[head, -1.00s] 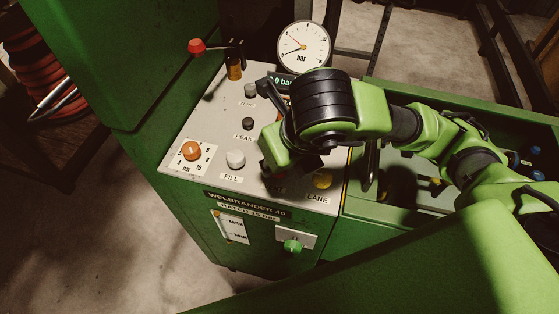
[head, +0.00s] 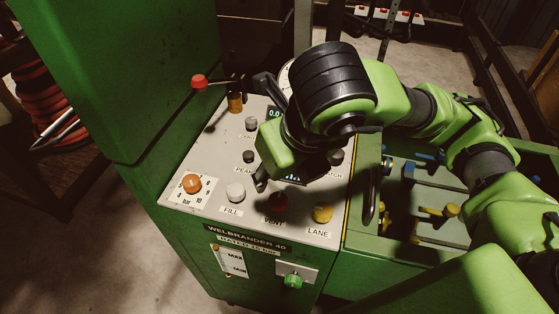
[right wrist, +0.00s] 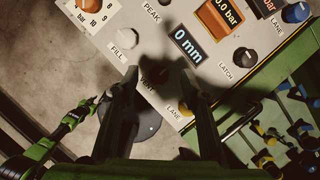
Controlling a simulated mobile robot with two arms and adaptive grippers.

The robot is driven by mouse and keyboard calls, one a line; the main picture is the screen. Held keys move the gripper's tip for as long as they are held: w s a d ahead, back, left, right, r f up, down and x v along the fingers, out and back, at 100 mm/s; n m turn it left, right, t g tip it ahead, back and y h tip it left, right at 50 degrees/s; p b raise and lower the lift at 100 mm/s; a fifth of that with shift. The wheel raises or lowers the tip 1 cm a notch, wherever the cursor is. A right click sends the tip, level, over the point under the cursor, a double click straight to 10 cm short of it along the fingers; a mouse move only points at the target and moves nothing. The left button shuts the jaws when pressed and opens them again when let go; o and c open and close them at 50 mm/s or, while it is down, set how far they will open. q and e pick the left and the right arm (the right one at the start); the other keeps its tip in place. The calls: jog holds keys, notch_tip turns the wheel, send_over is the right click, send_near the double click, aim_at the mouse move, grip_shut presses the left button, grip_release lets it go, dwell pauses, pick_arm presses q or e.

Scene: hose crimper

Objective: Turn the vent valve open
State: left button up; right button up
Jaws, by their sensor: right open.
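The vent valve is a dark red knob (head: 277,203) above the VENT label on the sloped grey panel. In the right wrist view the knob (right wrist: 161,78) is in shadow between the two fingers. My right gripper (head: 262,181) hovers over the panel just behind and left of the knob, partly hidden by its own wrist. In the right wrist view the gripper (right wrist: 160,80) is open, with a finger on either side of the knob. Contact cannot be made out. A green and black part, seemingly my left arm, shows at lower left there; its jaws are unclear.
A white FILL knob (head: 235,192) and a yellow LANE knob (head: 322,212) flank the vent knob. An orange dial (head: 192,184) sits further left. A red-tipped lever (head: 199,81) stands at the back left. A green knob (head: 293,281) is on the front face.

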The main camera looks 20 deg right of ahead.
jog(key=shift+r, duration=1.5)
